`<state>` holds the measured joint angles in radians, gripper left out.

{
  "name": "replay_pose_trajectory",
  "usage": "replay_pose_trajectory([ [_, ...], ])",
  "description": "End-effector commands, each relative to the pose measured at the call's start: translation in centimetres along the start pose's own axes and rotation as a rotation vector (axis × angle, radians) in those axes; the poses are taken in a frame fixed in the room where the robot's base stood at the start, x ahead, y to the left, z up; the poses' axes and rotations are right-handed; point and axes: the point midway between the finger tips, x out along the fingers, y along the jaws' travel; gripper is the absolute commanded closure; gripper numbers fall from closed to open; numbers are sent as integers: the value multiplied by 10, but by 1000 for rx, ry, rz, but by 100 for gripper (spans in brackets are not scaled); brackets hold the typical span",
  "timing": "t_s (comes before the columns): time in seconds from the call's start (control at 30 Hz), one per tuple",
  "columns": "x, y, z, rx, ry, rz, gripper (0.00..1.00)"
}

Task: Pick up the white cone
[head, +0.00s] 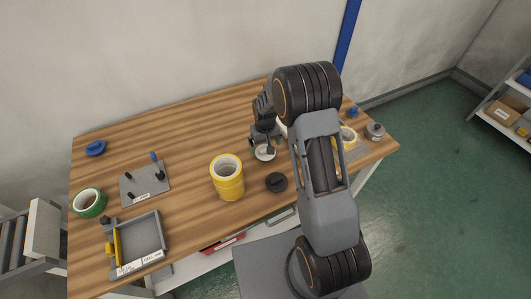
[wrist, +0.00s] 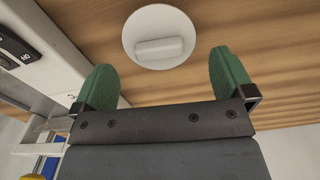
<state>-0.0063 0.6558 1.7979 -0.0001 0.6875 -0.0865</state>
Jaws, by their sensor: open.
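The white cone (head: 264,153) sits on the wooden table (head: 160,125), right of the yellow tape rolls. In the wrist view the white cone (wrist: 158,24) shows as a round white disc with a raised bar across it. My gripper (head: 265,145) is above the cone in the head view and hides part of it. In the wrist view my gripper (wrist: 166,70) is open, its green pads apart and nothing held between them. The cone lies just beyond the fingertips, between their lines and apart from both pads.
A black knob-like piece (head: 276,182) and stacked yellow tape rolls (head: 228,180) stand near the gripper. A grey peg board (head: 146,184), green tape (head: 89,203) and grey tray (head: 139,242) are at left. Something white behind my arm is mostly hidden.

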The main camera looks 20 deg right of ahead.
Motion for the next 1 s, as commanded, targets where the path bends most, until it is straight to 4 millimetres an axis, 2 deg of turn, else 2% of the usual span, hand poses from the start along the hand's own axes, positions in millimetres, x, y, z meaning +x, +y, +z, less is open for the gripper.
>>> replay_pose_trajectory([
  [0.17,11,0,1,0,-4,0,0],
  [0.4,43,2,2,0,-4,0,0],
  [0.5,50,2,1,0,-1,0,0],
  [0.8,54,1,1,0,0,0,0],
  [1.0,54,1,1,0,0,0,19],
])
